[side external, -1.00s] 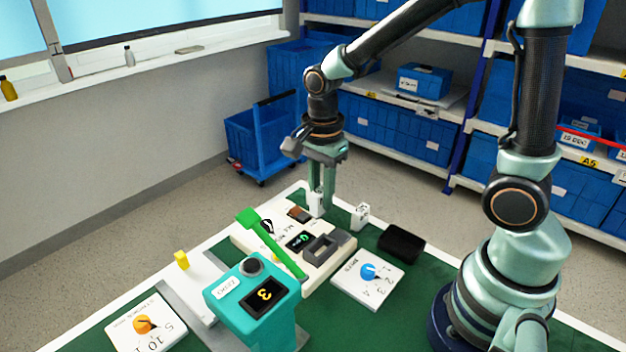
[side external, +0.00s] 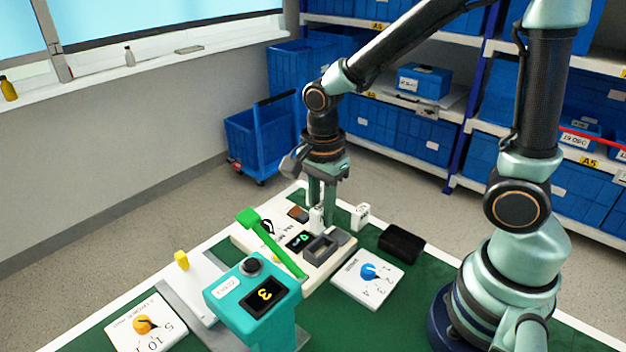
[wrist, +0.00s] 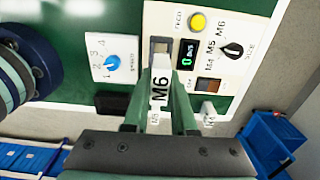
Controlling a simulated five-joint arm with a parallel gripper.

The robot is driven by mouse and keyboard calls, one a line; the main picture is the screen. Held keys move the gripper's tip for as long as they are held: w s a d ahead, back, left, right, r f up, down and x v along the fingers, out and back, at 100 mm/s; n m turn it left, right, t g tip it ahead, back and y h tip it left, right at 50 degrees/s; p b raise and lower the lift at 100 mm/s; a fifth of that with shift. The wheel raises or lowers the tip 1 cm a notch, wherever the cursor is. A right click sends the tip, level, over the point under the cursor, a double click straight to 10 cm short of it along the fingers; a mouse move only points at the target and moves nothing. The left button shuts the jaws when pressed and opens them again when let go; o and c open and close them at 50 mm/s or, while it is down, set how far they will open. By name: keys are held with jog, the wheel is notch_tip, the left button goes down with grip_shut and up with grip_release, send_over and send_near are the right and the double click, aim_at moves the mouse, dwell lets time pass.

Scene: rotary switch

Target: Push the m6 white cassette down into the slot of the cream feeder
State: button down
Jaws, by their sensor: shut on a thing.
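My gripper (wrist: 156,112) is shut on the white M6 cassette (wrist: 160,87), which sits upright between the two green fingers. In the side view the cassette (side external: 317,218) hangs at the fingertips, just behind the grey slot housing of the cream feeder (side external: 338,262). In the wrist view the slot (wrist: 160,46) of the feeder (wrist: 216,12) opens just beyond the cassette's upper end. The cassette appears outside the slot; its exact height above the feeder is hard to tell.
Another white cassette (side external: 361,215) stands right of my gripper. A black box (side external: 401,243) and a blue-knob panel (side external: 368,279) lie to the right. A green lever (side external: 272,245) and a teal display box (side external: 254,300) stand nearer the camera.

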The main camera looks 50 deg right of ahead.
aim_at(321, 234)
jog(key=shift+f, duration=1.65)
jog(key=shift+f, duration=1.4)
jog(key=c, duration=0.6)
grip_release()
jog(key=shift+c, duration=0.2)
notch_tip(321, 234, up, 12)
